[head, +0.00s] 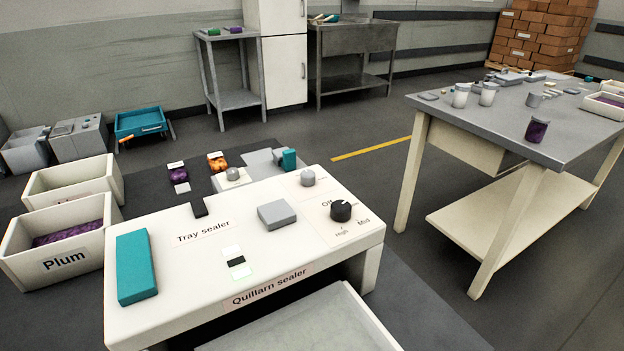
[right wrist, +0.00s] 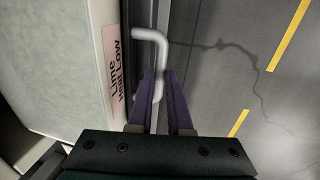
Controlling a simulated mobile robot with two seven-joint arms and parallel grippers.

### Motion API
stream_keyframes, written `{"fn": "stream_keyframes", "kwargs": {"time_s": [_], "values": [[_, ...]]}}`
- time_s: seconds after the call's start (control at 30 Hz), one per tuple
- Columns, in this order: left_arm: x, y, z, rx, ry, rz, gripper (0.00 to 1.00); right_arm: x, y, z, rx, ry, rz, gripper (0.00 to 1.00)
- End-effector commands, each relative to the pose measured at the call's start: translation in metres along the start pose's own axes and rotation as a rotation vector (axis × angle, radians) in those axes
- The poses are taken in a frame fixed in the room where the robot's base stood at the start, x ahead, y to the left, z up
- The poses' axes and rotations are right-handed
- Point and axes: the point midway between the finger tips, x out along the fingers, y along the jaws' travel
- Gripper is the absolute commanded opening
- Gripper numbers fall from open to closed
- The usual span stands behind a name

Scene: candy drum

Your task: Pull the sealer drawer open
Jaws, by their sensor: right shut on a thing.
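The sealer (head: 330,255) is a white bench unit labelled "Quillarn sealer", with a black dial, a grey block and a teal block on top. The sealer drawer (head: 372,318) sticks out from under its front at the bottom of the head view, with a pale rim and grey inside; its front is cut off. In the right wrist view, the pale drawer (right wrist: 107,14) is at left with a label reading "Lime Heat Low". My right gripper (right wrist: 157,76) has its purple fingers shut on the light grey bar handle (right wrist: 151,34) beside it. My left gripper is not in view.
The white Plum bin (head: 100,262) and another white bin stand left of the sealer. A grey-topped table (head: 500,125) with jars stands at the right. Dark floor (head: 435,295) is clear between the sealer and that table.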

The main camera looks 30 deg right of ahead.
Motion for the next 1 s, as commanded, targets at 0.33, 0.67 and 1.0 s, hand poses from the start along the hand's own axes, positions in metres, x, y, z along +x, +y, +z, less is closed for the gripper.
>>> {"fn": "stream_keyframes", "kwargs": {"time_s": [0.33, 0.67, 1.0], "values": [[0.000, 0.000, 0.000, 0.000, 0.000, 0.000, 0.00, 0.001, 0.000, 0.000, 0.000, 0.000, -0.002, 0.42], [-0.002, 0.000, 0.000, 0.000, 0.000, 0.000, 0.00, -0.003, 0.000, 0.000, 0.000, 0.000, -0.001, 0.47], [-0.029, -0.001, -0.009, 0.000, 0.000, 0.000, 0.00, -0.065, 0.001, 0.000, 0.001, 0.001, -0.001, 0.47]]}}
